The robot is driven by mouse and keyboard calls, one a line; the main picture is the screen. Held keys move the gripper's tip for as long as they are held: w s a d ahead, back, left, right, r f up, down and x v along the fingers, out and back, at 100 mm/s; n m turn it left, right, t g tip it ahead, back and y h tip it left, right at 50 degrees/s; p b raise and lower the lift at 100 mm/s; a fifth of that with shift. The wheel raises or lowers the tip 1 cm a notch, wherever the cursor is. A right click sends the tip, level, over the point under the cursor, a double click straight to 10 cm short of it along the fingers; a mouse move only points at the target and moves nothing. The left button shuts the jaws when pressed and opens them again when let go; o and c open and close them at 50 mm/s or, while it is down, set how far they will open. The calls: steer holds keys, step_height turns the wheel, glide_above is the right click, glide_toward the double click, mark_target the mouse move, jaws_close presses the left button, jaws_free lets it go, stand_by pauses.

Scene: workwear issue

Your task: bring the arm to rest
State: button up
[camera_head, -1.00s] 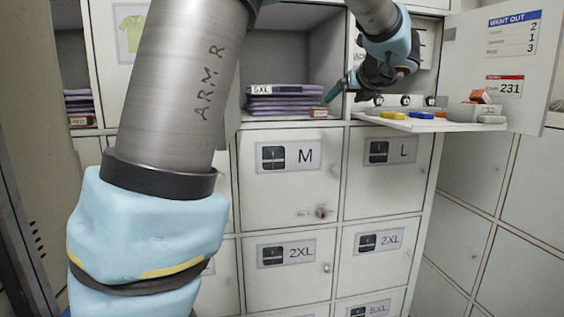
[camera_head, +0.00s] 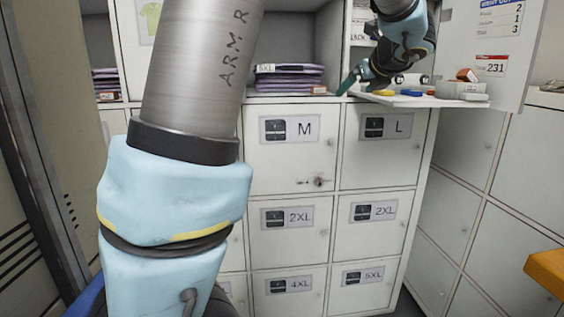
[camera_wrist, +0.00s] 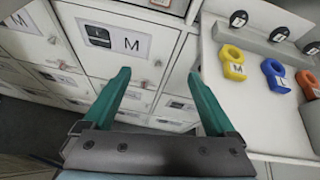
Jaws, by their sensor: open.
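My gripper (camera_wrist: 163,100) shows in the wrist view with its two teal fingers spread apart and nothing between them. Beyond the fingers are white locker doors, one of them the closed M door (camera_wrist: 125,42). In the head view my gripper (camera_head: 349,80) is at the upper right, by the left end of the fold-down shelf (camera_head: 415,101), in front of the lockers. My arm (camera_head: 190,90) crosses the left half of the head view and hides part of the lockers.
The shelf holds a yellow tag (camera_wrist: 233,62), a blue tag (camera_wrist: 275,75), an orange tag (camera_wrist: 307,84) and a grey tray (camera_head: 461,90). Folded purple garments (camera_head: 290,78) lie in an open compartment. An open door (camera_head: 490,60) stands at the right. An orange-yellow surface (camera_head: 545,270) is at lower right.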

steer(key=s+a+f+n+g+p, duration=0.2)
steer(key=s+a+f+n+g, duration=0.2)
steer(key=a+f+n, duration=0.4)
steer(key=s+a+f+n+g+p, duration=0.2)
steer(key=s+a+f+n+g, duration=0.25)
steer(key=a, duration=0.45)
steer(key=s+a+f+n+g+h+p, duration=0.1)
steer(key=s+a+f+n, duration=0.3)
steer(key=n, duration=0.5)
steer(key=s+a+f+n+g+h+p, duration=0.1)
steer(key=s+a+f+n, duration=0.2)
steer(key=s+n, duration=0.6)
steer(key=shift+a+f+n+p, duration=0.35)
steer(key=shift+a+n+p, duration=0.1)
steer(key=shift+a, duration=0.45)
